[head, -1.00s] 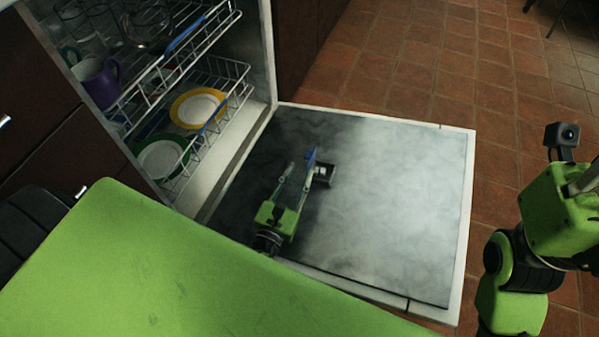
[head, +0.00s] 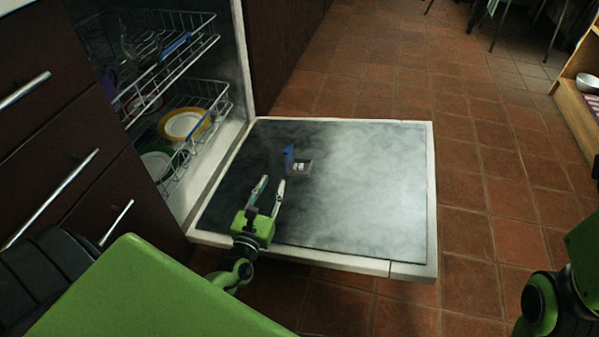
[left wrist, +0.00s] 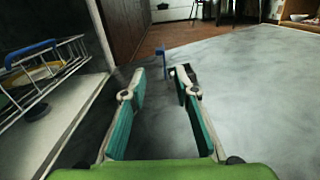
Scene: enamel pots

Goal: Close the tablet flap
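The blue tablet flap (head: 289,157) stands raised, at the left side of a small dispenser (head: 303,169) on the inner face of the lowered dishwasher door (head: 380,200). The dispenser's compartment is uncovered. My left gripper (head: 272,183) is open and empty over the door, short of the dispenser and apart from the flap. In the left wrist view the flap (left wrist: 161,60) shows just beyond the spread fingers (left wrist: 160,82), and the dispenser is partly hidden behind the right finger. My right gripper is out of view; only part of my right arm shows at the right edge.
Dishwasher racks (head: 190,110) with plates and cups are at the left, inside the machine. Drawers with long handles (head: 50,200) stand at the near left. Tiled floor (head: 480,180) is free right of the door; a wooden shelf (head: 575,115) is at the far right.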

